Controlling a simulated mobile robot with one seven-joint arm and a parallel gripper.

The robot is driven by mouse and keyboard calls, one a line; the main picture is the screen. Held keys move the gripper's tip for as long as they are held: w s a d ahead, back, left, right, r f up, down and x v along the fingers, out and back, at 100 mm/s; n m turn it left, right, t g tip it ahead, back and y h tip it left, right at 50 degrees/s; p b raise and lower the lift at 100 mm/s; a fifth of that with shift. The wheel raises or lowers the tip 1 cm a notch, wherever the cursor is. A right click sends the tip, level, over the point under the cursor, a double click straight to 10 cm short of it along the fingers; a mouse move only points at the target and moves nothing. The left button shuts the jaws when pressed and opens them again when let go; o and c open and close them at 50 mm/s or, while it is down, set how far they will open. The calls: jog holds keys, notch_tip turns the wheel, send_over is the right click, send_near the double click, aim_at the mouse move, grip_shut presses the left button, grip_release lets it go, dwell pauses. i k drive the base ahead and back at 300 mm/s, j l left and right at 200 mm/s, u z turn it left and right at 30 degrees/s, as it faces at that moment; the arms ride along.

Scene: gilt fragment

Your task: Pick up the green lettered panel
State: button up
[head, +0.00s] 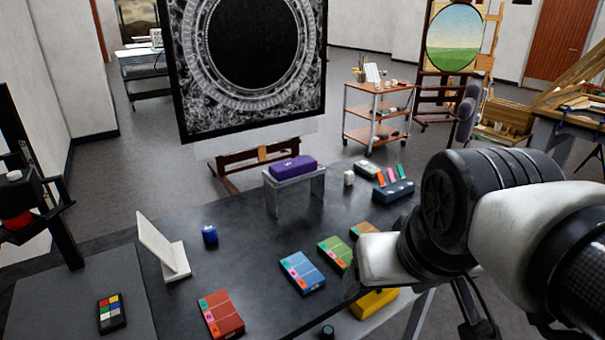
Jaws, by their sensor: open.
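The green panel (336,253) lies flat on the dark table, right of the middle of the head view. It has small orange and pink squares along its left side; any letters are too small to read. A blue panel (302,272) of the same kind lies beside it to the left, and a red one (221,314) lies farther front left. An orange-brown one (364,229) lies behind the green panel to the right, partly hidden by my arm. My arm fills the right side, close to the green panel in the picture. I cannot make out my gripper's fingertips.
A purple object (292,168) rests on a small grey stand (321,184) behind the panels. A white angled stand (176,262), a blue jar (209,234) and a colour palette (111,313) stand left. A yellow object (373,303) sits below my arm. The table's middle is clear.

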aim_at(335, 251)
jog(key=i+l+u, duration=0.25)
jog(key=l+u, duration=0.25)
jog(key=i+l+u, duration=0.25)
jog(key=l, duration=0.25)
jog(key=l+u, duration=0.25)
jog(key=l, duration=0.1)
